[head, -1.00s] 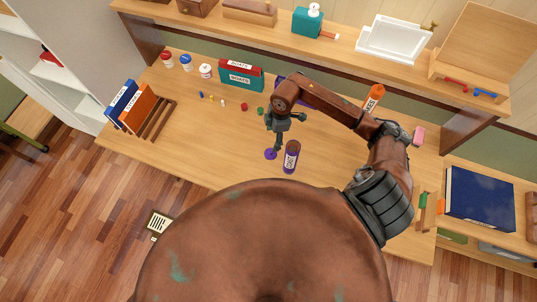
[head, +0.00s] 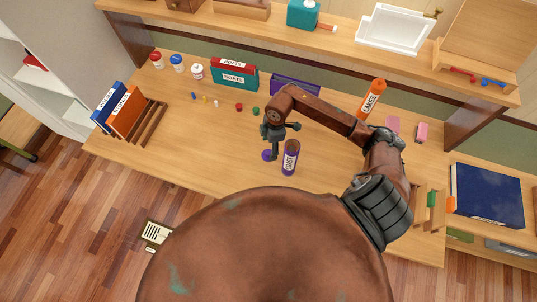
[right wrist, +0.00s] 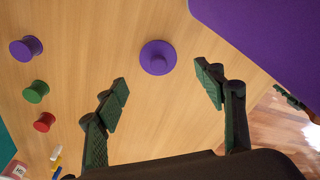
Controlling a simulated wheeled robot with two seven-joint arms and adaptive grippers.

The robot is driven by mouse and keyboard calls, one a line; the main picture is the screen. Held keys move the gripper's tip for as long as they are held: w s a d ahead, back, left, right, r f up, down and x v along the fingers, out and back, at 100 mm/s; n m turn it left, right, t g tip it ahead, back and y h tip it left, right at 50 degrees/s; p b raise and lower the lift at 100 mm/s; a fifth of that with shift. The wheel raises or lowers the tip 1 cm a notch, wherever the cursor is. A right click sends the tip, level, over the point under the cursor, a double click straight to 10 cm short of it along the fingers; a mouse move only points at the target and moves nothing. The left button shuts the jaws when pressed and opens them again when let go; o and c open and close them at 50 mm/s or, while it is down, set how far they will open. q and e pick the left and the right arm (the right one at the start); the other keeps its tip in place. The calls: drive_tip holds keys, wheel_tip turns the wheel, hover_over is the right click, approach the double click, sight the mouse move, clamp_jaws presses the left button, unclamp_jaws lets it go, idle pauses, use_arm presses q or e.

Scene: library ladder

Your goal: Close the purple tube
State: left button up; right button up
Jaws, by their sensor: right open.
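The purple tube (head: 290,160) stands upright on the desk, with an open dark top and a white label. Its purple cap (head: 266,155) lies flat on the desk just left of it. In the right wrist view the cap (right wrist: 158,58) is a disc with a raised knob, ahead of the gap between my fingertips (right wrist: 162,82), not gripped. A large purple surface (right wrist: 270,40), apparently the tube, fills the upper right there. My left gripper is not in view.
An orange tube (head: 372,98) stands at the back right. Small red (head: 238,107) and green (head: 256,111) pieces lie behind the cap; a purple spool (right wrist: 26,48) shows in the wrist view. A book rack (head: 150,120) stands left. The desk's front left is clear.

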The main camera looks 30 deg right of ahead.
sight(268, 152)
drive_tip(key=shift+f, duration=0.35)
drive_tip(key=shift+w+a+f, duration=0.1)
drive_tip(key=shift+a+f, duration=0.05)
drive_tip(key=shift+f, duration=1.15)
drive_tip(key=shift+w+a+f, duration=0.1)
drive_tip(key=shift+f, duration=1.2)
drive_tip(key=c, duration=0.9)
